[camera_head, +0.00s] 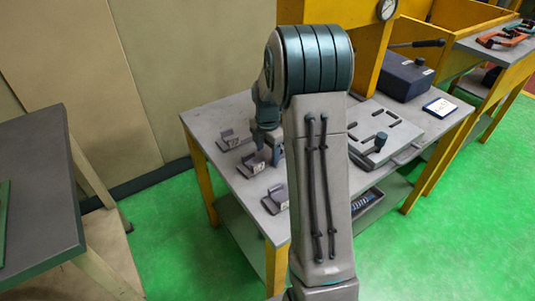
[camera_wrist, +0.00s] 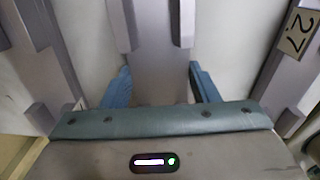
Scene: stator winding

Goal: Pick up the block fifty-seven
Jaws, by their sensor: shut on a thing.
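In the wrist view, my gripper (camera_wrist: 160,84) has its two blue fingers on either side of a grey metal block (camera_wrist: 152,48) with raised ends, and is shut on it. No number shows on this block, so I cannot tell whether it is fifty-seven. In the head view, my gripper (camera_head: 270,148) is low over the left part of the grey-topped table (camera_head: 205,116), partly hidden by my arm. Whether the held block touches the table cannot be told.
Similar grey blocks stand close by on the table, one behind (camera_head: 229,140) and one in front (camera_head: 276,199). A grey fixture plate (camera_head: 395,128) and dark blue box (camera_head: 406,76) stand to the right.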

